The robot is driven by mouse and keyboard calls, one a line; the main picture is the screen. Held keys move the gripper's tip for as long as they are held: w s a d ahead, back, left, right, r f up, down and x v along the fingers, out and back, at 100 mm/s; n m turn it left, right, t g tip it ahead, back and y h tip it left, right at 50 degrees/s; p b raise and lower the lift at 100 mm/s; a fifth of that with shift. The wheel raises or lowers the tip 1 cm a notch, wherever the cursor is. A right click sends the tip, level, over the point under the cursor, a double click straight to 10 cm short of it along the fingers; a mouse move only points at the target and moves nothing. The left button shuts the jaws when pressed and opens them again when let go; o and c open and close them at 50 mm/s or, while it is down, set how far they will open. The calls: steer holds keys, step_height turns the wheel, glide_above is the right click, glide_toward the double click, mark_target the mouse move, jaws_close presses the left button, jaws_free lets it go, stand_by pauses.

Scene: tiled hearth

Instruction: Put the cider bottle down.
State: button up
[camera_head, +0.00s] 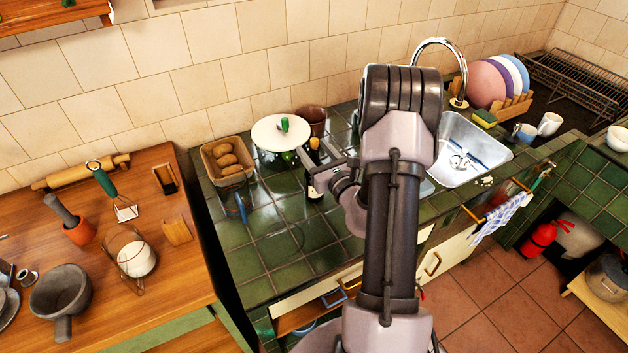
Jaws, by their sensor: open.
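The cider bottle (314,189) is dark, with a pale label and an orange-brown top. It looks upright on the green tiled counter (235,262), in front of the white-lidded pot. My gripper (320,167) is at the bottle's upper part, its jaws open. The jaws and wrist hide part of the bottle. I cannot tell whether a finger still touches it.
A white-lidded pot (280,133), a brown pot (313,118) and a basket of potatoes (227,158) stand close behind and left. The steel sink (465,150) lies right. Counter tiles in front are mostly clear; my arm hides some.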

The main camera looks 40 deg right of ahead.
steer(key=shift+w+d, duration=0.1)
steer(key=shift+w, duration=0.1)
steer(key=shift+s, duration=0.1)
jaws_close()
stand_by(1.2)
